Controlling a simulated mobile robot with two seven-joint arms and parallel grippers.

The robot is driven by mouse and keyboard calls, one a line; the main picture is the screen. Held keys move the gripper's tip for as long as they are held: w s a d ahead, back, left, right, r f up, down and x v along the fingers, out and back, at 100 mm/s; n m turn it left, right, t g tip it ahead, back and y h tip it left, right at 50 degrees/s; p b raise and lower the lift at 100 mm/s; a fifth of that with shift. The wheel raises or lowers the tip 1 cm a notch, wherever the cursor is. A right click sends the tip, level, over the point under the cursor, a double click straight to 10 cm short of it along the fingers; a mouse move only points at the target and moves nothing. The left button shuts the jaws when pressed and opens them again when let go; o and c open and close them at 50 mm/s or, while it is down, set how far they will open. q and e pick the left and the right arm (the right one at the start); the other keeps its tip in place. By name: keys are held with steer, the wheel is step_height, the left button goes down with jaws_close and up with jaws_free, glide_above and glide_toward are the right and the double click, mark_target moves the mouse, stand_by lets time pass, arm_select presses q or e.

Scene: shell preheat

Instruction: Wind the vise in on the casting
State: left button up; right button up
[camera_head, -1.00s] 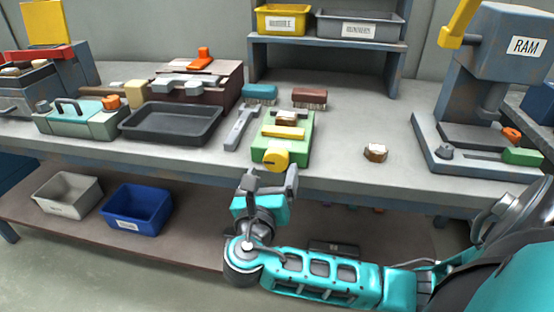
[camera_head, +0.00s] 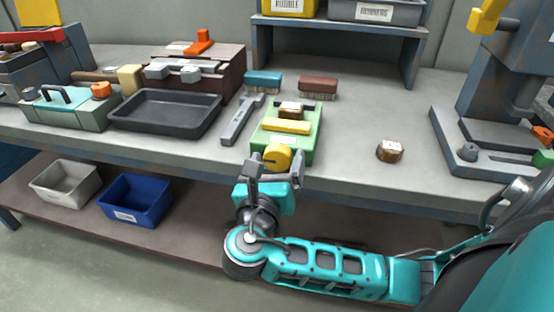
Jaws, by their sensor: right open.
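The green vise (camera_head: 301,150) stands near the front edge of the bench. Its yellow bar (camera_head: 287,127) lies across it, and its round yellow knob (camera_head: 277,157) faces me at the front. The small brown and white casting (camera_head: 292,110) sits in the vise behind the yellow bar. My right gripper (camera_head: 277,172) is open at the bench edge, its fingers on either side of the knob or just in front of it; I cannot tell whether they touch it. My left gripper is not in view.
A similar loose casting (camera_head: 390,151) lies to the right on the bench (camera_head: 350,125). A grey wrench-like tool (camera_head: 242,119) and a black tray (camera_head: 166,112) lie left of the vise. Two brushes (camera_head: 263,80) (camera_head: 317,86) lie behind. The grey press (camera_head: 490,120) stands at right.

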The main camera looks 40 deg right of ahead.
steer(key=shift+c, duration=0.8)
steer(key=c, duration=0.9)
steer(key=shift+r+m+p, duration=0.2)
steer(key=shift+m+p, duration=0.2)
steer(key=shift+p, duration=0.2)
steer(key=shift+m+p, duration=0.9)
steer(key=shift+p, duration=0.25)
steer(key=m+p, duration=0.2)
steer(key=shift+m, duration=0.4)
steer(key=shift+f+m, duration=0.1)
steer(key=shift+m, duration=0.6)
steer(key=shift+p, duration=0.3)
